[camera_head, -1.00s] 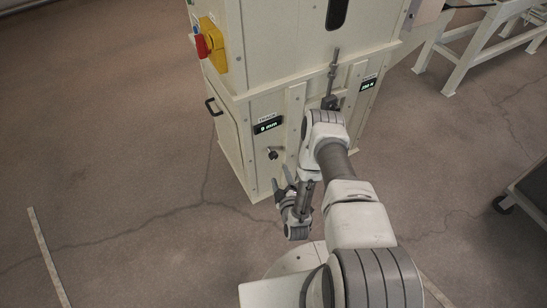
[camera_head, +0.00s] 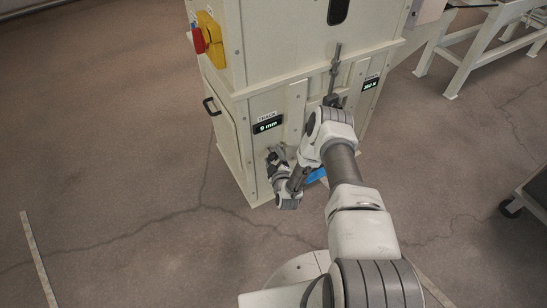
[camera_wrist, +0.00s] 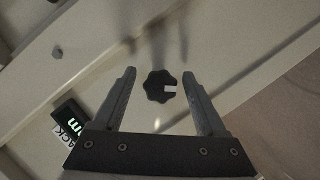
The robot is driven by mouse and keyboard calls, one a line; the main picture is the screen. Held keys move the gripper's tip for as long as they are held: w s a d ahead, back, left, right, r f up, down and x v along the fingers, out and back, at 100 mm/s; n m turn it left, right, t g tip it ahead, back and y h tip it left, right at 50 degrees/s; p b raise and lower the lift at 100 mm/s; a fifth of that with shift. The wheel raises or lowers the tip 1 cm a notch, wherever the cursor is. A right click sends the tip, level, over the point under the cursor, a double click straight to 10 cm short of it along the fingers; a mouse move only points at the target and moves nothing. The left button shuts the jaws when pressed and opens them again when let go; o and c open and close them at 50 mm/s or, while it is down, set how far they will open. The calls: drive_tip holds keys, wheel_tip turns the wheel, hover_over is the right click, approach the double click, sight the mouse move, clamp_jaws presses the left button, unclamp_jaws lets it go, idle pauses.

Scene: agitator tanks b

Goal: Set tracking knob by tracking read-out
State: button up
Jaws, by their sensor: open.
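The tracking knob (camera_wrist: 160,87) is a black lobed knob with a white mark, on the cream cabinet panel in the wrist view. It sits between and slightly beyond the fingertips of my gripper (camera_wrist: 160,72), which is open. The fingers stand apart from the knob on both sides. In the head view my gripper (camera_head: 273,154) is at the panel and hides the knob. The tracking read-out (camera_head: 268,124), under a "TRACK" label, shows 9 mm.
A second read-out (camera_head: 370,85), apparently 250 N, is on the panel at right. A red and yellow switch (camera_head: 208,40) and a black handle (camera_head: 211,106) are on the cabinet's left side. A white frame table (camera_head: 470,40) stands at back right. Floor at left is clear.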

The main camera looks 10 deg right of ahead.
clamp_jaws()
idle(0.4)
drive_tip(key=m+g+y, duration=0.1)
drive_tip(key=m, duration=0.1)
drive_tip(key=m+y, duration=0.1)
drive_tip(key=m, duration=0.1)
drive_tip(key=shift+m+g+y, duration=0.3)
drive_tip(key=shift+m+g, duration=0.1)
drive_tip(key=m+g+y, duration=0.1)
drive_tip(key=m+y, duration=0.2)
drive_tip(key=m, duration=0.1)
drive_tip(key=shift+s+f, duration=0.1)
drive_tip(key=m+y, duration=0.2)
drive_tip(key=m, duration=0.1)
drive_tip(key=m+y, duration=0.2)
drive_tip(key=m, duration=0.1)
drive_tip(key=shift+m, duration=0.4)
drive_tip(key=m+y, duration=0.1)
drive_tip(key=m, duration=0.2)
drive_tip(key=shift+a+t, duration=0.1)
drive_tip(key=shift+t, duration=0.3)
drive_tip(key=m+t+y, duration=0.1)
drive_tip(key=m, duration=0.3)
drive_tip(key=shift+y, duration=0.3)
